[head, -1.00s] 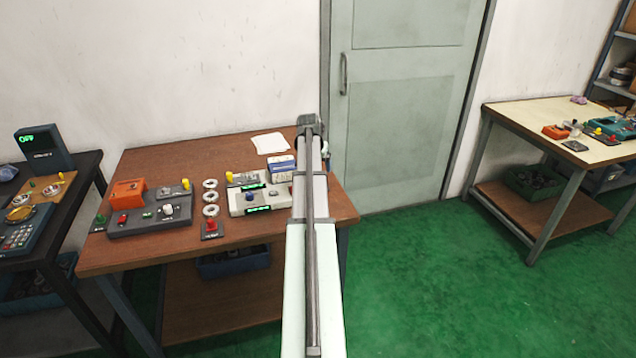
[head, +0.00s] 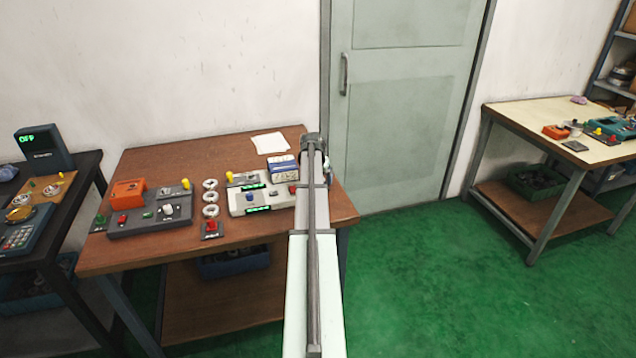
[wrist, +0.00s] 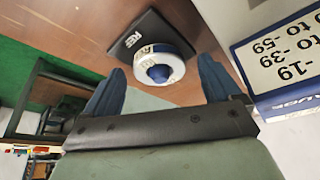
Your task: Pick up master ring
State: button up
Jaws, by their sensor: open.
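The master ring (wrist: 178,67) shows in the wrist view as a pale ring with dark lettering, around a blue centre piece. It is on a black base plate (wrist: 127,47) with white letters, on the brown table top. My gripper (wrist: 160,70) is open, with one blue finger on each side of the ring in the picture. The fingers look apart from the ring; how far above it they are I cannot tell. In the head view my arm hides the ring and most of the gripper.
A blue and white box (wrist: 272,60) is close by the right finger; it shows in the head view (head: 283,168) too. A grey device (head: 258,197), several small rings (head: 211,197) and a control panel (head: 150,216) stand further left. White papers (head: 270,143) lie behind.

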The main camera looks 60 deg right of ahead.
jog(key=c, duration=1.3)
jog(key=shift+r, duration=0.2)
notch_tip(320, 180, up, 9)
jog(key=w+a+n+t, duration=0.1)
jog(key=w+a+n, duration=0.2)
jog(key=w, duration=0.4)
jog(key=w+a+r+n+t+y, duration=0.1)
jog(key=w+a+n, duration=0.2)
jog(key=w+a, duration=0.2)
jog(key=w+a+n+t, duration=0.1)
jog(key=w+a+n, duration=0.2)
jog(key=w, duration=0.6)
jog(key=shift+w+a+r+y, duration=0.15)
jog(key=shift+a+r+y, duration=0.15)
jog(key=shift+a+y, duration=0.1)
jog(key=n+y, duration=0.1)
jog(key=n, duration=0.2)
jog(key=shift+a, duration=0.2)
